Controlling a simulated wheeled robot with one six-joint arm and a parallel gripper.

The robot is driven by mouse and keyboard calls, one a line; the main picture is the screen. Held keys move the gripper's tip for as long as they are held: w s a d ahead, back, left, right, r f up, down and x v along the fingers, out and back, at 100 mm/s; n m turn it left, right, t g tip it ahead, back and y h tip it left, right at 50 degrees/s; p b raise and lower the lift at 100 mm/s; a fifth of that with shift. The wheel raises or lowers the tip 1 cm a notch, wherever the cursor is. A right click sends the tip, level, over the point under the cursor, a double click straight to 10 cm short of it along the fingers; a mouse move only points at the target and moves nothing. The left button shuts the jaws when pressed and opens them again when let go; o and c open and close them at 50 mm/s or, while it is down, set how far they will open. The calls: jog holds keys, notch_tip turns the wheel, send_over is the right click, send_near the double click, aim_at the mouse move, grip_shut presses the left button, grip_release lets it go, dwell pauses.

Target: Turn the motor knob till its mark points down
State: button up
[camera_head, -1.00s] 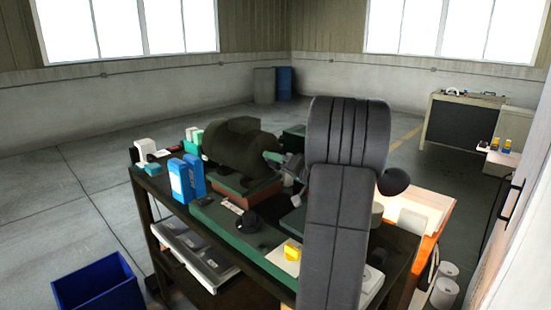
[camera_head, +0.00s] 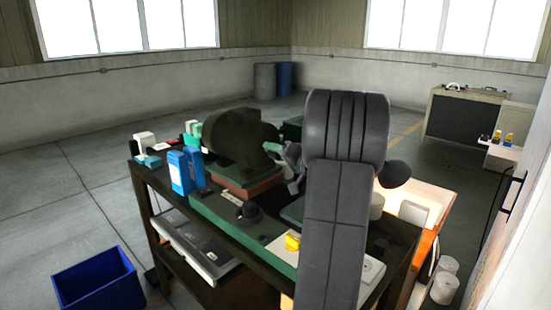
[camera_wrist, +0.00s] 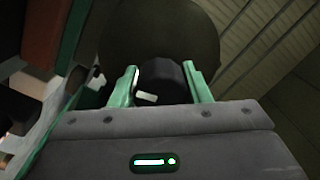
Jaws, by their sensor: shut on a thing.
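The motor (camera_head: 235,140) is a dark olive rounded body on a reddish base on the bench. In the wrist view its round end (camera_wrist: 190,25) fills the top middle. The motor knob (camera_wrist: 172,80) is a short black cylinder in front of it. A small white mark (camera_wrist: 147,99) shows at the lower left of the knob in that view. My gripper (camera_wrist: 162,86) is shut on the knob, with one green finger on each side. In the head view my gripper (camera_head: 282,155) is at the motor's right end, and the knob is hidden there.
Blue boxes (camera_head: 181,173) stand left of the motor.

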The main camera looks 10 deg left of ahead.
jog(key=shift+m+b, duration=0.95)
jog(key=shift+m, duration=0.25)
jog(key=o, duration=1)
jog(key=b+v, duration=0.3)
jog(key=v, duration=1.1)
jog(key=shift+w+f, duration=0.1)
